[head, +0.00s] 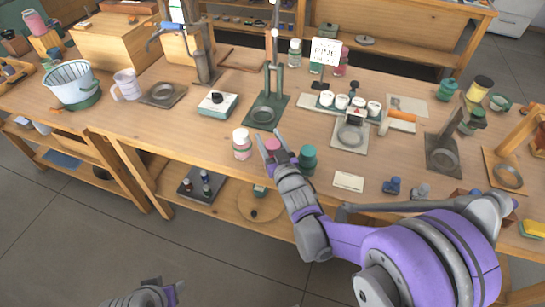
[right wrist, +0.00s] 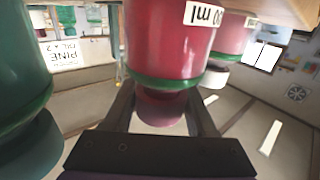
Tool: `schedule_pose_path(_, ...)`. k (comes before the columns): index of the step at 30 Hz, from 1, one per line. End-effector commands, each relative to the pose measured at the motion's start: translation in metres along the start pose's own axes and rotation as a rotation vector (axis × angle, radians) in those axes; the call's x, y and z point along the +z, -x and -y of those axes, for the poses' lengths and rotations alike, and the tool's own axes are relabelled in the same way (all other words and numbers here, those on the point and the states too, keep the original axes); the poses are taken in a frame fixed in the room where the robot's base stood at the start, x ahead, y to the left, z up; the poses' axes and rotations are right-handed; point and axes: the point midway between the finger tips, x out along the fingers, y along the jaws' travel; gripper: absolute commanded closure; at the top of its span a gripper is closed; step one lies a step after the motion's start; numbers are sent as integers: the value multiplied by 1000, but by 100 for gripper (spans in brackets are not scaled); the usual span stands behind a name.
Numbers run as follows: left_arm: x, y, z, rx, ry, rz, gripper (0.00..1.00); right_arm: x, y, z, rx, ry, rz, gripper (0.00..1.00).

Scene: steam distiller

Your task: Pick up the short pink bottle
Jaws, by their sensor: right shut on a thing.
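The short pink bottle (head: 272,145) is at the front of the workbench, mostly behind my right gripper (head: 271,153) in the head view. In the right wrist view, which looks upside down, the pink bottle (right wrist: 170,40) has a white label and a green ring near its cap. The fingers of my right gripper (right wrist: 160,105) are on either side of its cap and shut on it. The bottle's base is out of frame, so I cannot tell whether it touches the bench. My left gripper (head: 150,294) shows only partly at the bottom edge; its jaws are unclear.
A white-capped pink bottle (head: 242,146) stands close on the left, and a green bottle (head: 307,160) close on the right. A white card (head: 348,181) lies farther right. Stands and a rack of white-topped jars (head: 342,101) are behind. Bench space left of the white-capped bottle is clear.

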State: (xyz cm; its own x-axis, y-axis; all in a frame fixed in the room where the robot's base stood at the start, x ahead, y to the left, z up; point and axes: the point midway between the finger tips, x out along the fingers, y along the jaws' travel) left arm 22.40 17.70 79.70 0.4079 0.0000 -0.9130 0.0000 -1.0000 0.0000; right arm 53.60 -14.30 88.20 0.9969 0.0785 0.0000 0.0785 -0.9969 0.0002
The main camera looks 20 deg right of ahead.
Motion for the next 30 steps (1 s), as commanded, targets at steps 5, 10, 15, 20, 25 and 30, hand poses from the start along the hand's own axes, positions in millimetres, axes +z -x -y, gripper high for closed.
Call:
schedule_pose_path(5,0,0,0,0,0,0,50,0,0,0,0,0,0,100)
schedule_pose_path(10,0,0,0,0,0,0,50,-1,0,0,0,0,-1,100)
schedule_pose_path(15,-3,7,0,0,0,-2,50,-21,0,0,0,0,-1,100)
schedule_pose_path(20,-8,16,0,0,0,-6,50,-55,1,0,0,0,-2,100)
schedule_pose_path(25,-11,23,0,0,0,-8,50,-85,0,0,0,0,-1,100)
schedule_pose_path(30,-13,25,0,0,0,-9,50,-99,0,0,0,0,-1,100)
